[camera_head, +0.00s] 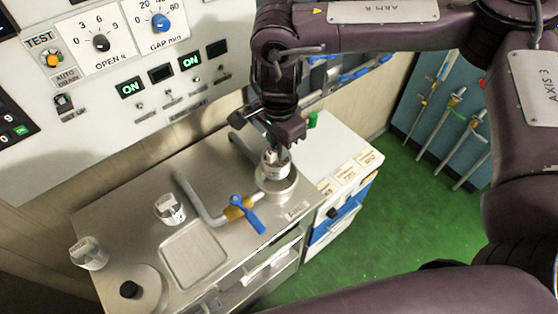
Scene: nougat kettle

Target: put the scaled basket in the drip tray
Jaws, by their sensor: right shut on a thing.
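My right gripper (277,143) points down at the back right of the steel counter. It is shut on a small grey-white metal basket (274,164), which I take to be the scaled basket. The basket stands upright, in or just above a round metal cup-like holder (281,188); I cannot tell whether its base rests there. The drip tray (194,256) appears to be the shallow square recess in the counter, to the lower left of the gripper. It is empty. My left gripper is not in view.
Two similar metal pieces (169,209) (89,254) stand left of the tray. A bent pipe with a blue-handled valve (246,213) lies between tray and holder. A round lid with a black knob (130,290) is at front left. A control panel (110,80) rises behind.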

